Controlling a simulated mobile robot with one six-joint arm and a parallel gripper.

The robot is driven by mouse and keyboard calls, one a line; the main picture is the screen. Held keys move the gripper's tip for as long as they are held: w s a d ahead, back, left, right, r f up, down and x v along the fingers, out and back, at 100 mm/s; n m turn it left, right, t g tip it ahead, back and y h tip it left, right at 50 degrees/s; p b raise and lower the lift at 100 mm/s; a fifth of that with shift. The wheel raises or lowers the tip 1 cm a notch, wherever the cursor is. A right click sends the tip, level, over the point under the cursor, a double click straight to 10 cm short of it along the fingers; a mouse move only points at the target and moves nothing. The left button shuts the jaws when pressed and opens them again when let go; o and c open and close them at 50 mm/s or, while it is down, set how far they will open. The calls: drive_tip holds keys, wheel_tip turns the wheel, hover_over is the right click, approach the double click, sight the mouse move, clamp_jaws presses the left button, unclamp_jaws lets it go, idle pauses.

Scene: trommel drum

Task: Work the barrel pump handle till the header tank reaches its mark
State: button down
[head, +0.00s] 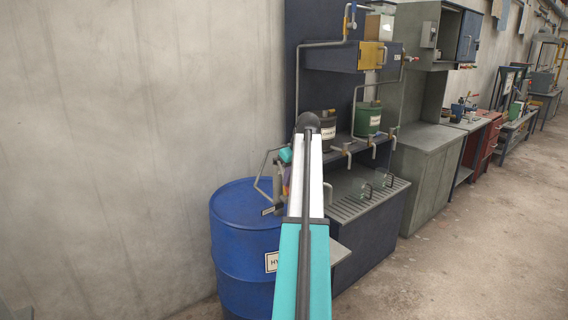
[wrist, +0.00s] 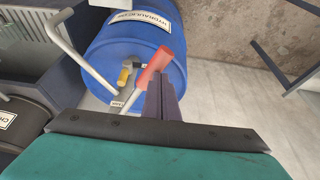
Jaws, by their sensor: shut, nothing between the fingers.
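A blue barrel (head: 235,205) labelled hydraulic stands by the wall at the left in the head view; its lid and side fill the upper middle of the wrist view (wrist: 165,45). A pump with a red handle grip (wrist: 156,68) sits over the lid, beside a small yellow part (wrist: 124,75). My gripper (wrist: 160,82) is shut and empty. Its fingertips overlap the red grip's lower end in the wrist view; I cannot tell whether they touch. In the head view my arm hides most of the pump. A pale box (head: 379,27) at the rack's top may be the header tank; no mark is readable.
A dark rack (head: 320,95) stands right of the barrel, with a green canister (head: 367,118), a dark canister (head: 317,122), bent pipes and taps. A bent grey pipe (wrist: 75,50) runs beside the barrel. Grey cabinets (head: 428,165) stand further right. The floor (head: 470,255) at front right is clear.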

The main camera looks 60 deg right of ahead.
drive_tip(key=shift+f, duration=0.65)
drive_tip(key=shift+r, duration=0.2)
wheel_tip(320, 180, up, 14)
drive_tip(key=p, duration=0.6)
drive_tip(key=shift+p, duration=0.35)
idle(0.4)
idle(0.7)
wheel_tip(320, 180, up, 4)
drive_tip(key=p, duration=0.5)
drive_tip(key=shift+r, duration=0.15)
drive_tip(key=shift+f, duration=0.2)
wheel_tip(320, 180, down, 6)
drive_tip(key=b, duration=0.1)
drive_tip(key=shift+f, duration=0.15)
idle(0.6)
drive_tip(key=shift+f, duration=0.1)
idle(1.9)
